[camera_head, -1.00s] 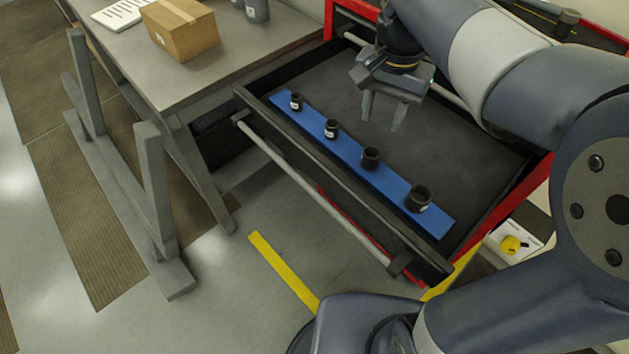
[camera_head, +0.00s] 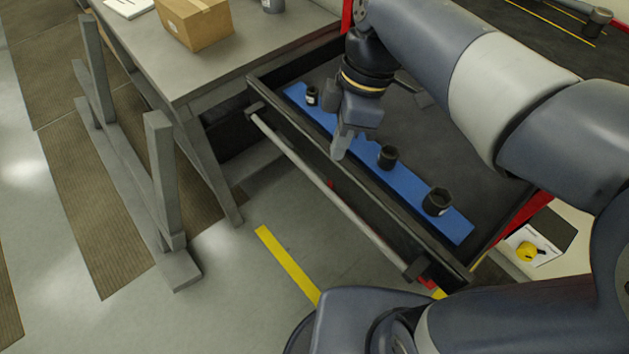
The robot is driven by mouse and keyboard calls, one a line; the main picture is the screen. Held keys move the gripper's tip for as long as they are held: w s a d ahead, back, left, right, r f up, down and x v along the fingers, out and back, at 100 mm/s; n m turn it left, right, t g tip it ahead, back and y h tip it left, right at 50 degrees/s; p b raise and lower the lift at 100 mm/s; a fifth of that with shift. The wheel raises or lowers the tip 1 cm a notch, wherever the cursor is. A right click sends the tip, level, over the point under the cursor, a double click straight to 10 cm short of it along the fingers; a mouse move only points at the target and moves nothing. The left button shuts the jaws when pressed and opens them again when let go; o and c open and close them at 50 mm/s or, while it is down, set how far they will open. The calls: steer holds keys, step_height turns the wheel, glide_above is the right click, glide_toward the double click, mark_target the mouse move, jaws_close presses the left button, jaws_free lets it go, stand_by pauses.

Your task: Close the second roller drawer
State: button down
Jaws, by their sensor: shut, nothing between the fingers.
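The roller drawer (camera_head: 460,150) stands pulled out of the red cabinet (camera_head: 530,218). It is dark inside, with a long bar handle (camera_head: 330,195) along its front. A blue strip (camera_head: 410,187) lies in it near the front wall, carrying black sockets such as the large one (camera_head: 437,201), a middle one (camera_head: 388,157) and a small one (camera_head: 312,96). My gripper (camera_head: 340,148) is shut and empty, pointing down over the blue strip, close to the drawer's front wall. It hides part of the strip. Whether it touches anything cannot be told.
A grey workbench (camera_head: 270,50) with a cardboard box (camera_head: 196,22) stands left of the drawer. A grey post frame (camera_head: 160,180) stands on the floor at left. The floor before the handle is clear, with a yellow line (camera_head: 287,263).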

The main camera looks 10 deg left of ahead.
mark_target(323, 187)
steer(key=s+a+f+n+g, duration=0.1)
steer(key=s+a+f+n, duration=0.15)
steer(key=f+n, duration=0.2)
steer(key=s+a+f+n, duration=0.2)
steer(key=s+f+n, duration=0.15)
steer(key=f, duration=0.25)
steer(key=shift+y, duration=0.3)
steer(key=shift+w+d+p, duration=0.3)
steer(key=shift+w+d, duration=0.1)
steer(key=shift+w, duration=0.25)
steer(key=shift+w+d+p, duration=0.35)
steer(key=shift+w, duration=0.3)
steer(key=shift+w+d+p, duration=0.3)
steer(key=shift+w+d, duration=0.1)
steer(key=shift+w, duration=0.25)
